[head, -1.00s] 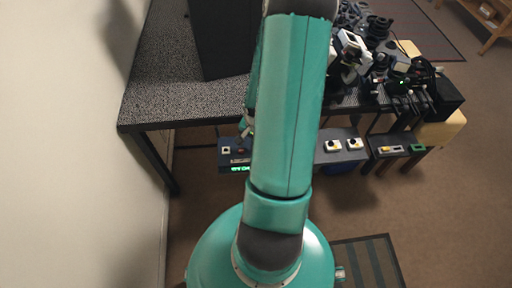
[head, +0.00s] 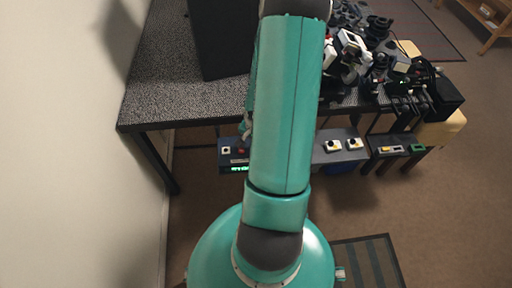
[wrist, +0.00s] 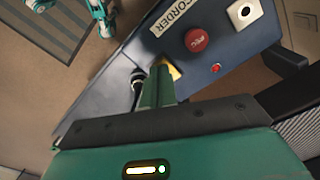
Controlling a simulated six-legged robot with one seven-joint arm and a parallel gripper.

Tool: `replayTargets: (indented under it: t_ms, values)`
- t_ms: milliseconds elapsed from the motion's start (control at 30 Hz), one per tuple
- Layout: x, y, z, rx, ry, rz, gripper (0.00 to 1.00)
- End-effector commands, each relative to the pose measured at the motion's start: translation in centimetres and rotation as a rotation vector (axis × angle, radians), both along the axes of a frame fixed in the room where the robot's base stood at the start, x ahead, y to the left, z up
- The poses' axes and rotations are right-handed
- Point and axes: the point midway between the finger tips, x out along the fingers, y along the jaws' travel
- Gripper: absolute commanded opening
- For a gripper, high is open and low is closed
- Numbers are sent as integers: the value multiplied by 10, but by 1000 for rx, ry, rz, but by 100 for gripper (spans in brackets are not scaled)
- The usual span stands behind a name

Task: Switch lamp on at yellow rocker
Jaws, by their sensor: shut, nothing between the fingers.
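My gripper (wrist: 161,68) is shut and empty in the wrist view. Its green fingertips are over the dark blue recorder panel (wrist: 120,78), right at a yellow patch (wrist: 174,70) that looks like the yellow rocker. The fingers hide most of it, so I cannot tell whether they touch it or which way it is tipped. In the head view the same panel (head: 226,160) hangs below the table's front edge, and my arm covers its right part. I cannot make out the lamp in either view.
On the panel are a red REC button (wrist: 196,39), a white square plate with a black centre (wrist: 244,12) and a small red light (wrist: 215,68). Two white switches (head: 343,145) and a yellow-and-green panel (head: 403,147) are to the right.

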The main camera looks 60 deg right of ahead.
Motion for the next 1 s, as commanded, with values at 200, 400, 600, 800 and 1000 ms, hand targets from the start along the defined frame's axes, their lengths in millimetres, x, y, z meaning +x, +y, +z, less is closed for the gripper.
replayTargets:
  t_ms: [200,400,600,800,1000]
  values:
    - [0,0,-3,0,0,1,0]
    - [0,0,-6,0,0,1,0]
    - [0,0,-1,-2,-1,-1,0]
    - [0,-1,13,-2,0,-1,0]
    - [0,-1,28,-2,0,-2,0]
